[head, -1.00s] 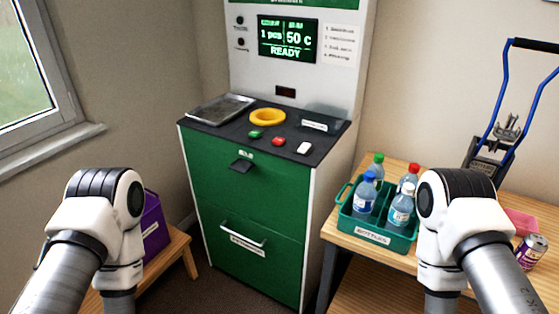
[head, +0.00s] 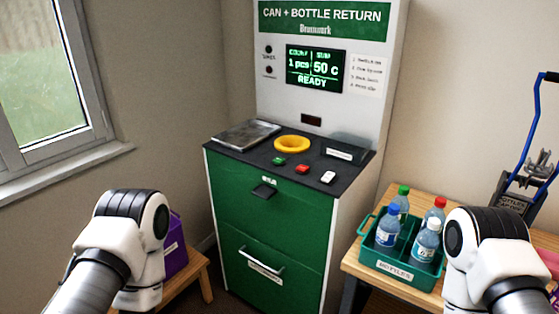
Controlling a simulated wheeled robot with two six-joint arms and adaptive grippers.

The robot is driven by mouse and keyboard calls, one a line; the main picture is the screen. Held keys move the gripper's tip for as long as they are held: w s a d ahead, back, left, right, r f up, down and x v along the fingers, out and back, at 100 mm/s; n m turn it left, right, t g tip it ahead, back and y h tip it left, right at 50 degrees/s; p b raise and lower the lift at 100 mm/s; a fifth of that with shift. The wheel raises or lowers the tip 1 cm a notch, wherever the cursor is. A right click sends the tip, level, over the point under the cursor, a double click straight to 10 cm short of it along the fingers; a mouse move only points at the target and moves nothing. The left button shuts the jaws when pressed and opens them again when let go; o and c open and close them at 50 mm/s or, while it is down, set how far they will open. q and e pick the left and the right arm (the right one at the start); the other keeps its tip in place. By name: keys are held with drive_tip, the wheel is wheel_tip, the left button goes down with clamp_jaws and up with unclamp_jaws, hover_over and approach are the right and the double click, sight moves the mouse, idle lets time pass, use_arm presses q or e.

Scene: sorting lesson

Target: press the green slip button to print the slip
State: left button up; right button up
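The green slip button (head: 279,161) sits on the black top of the can and bottle return machine (head: 270,215), left of a red button (head: 302,169) and a white button (head: 327,177). Nothing touches it. The display (head: 314,69) reads 1 pcs, 50 c and READY. The slip slot (head: 264,190) is a dark piece on the green front, and I see no slip there. My two arms show at the lower left and lower right, apart from the machine. Both grippers are out of the picture.
A yellow ring (head: 292,144) and a metal tray (head: 246,134) lie on the machine top. A teal crate (head: 392,268) with several bottles stands on the wooden table at right. A purple bin (head: 175,245) is on a low stool at left. A blue-handled cart (head: 530,150) stands far right.

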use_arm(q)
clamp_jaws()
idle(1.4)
